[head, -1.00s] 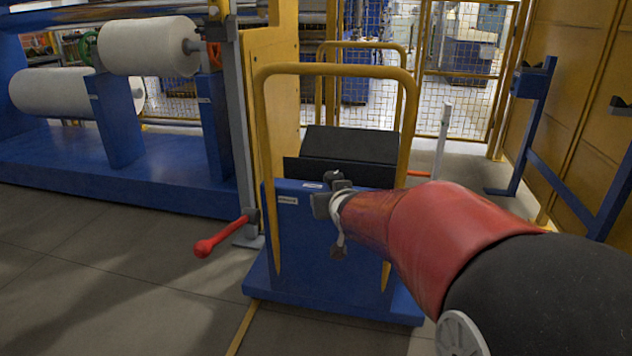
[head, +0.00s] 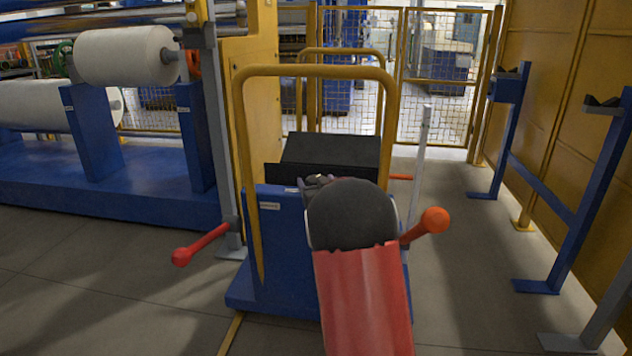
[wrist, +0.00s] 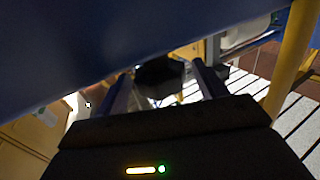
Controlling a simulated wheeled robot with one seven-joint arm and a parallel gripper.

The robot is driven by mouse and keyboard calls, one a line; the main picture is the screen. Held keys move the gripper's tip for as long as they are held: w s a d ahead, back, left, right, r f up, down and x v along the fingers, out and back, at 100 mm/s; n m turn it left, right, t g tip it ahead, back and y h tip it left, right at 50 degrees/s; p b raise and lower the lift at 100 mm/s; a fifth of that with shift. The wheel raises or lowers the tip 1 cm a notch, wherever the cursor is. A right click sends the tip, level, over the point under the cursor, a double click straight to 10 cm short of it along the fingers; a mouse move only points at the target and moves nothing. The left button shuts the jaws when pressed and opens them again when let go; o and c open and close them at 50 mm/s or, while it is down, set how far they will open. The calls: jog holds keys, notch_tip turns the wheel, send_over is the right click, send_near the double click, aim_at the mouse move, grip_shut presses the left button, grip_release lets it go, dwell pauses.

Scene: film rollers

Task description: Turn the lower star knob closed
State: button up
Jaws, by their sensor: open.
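A dark, many-sided knob (wrist: 160,74) shows in the wrist view between and just beyond the fingertips of my gripper (wrist: 161,82). The gripper is open, with one finger on each side of the knob; I cannot tell whether either touches it. The frames do not settle whether this is the lower star knob. A small dark shape (head: 320,181) shows at the top edge of the stand, partly behind my arm.
The stand has a yellow tube frame (head: 316,71) and a black sloped top (head: 335,153). A red lever (head: 203,244) sticks out left, and an orange-red ball-ended lever (head: 431,222) shows right of my arm.

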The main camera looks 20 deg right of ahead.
jog(key=shift+w+d, duration=0.1)
jog(key=shift+w, duration=0.45)
jog(key=shift+c, duration=0.3)
jog(key=c, duration=0.9)
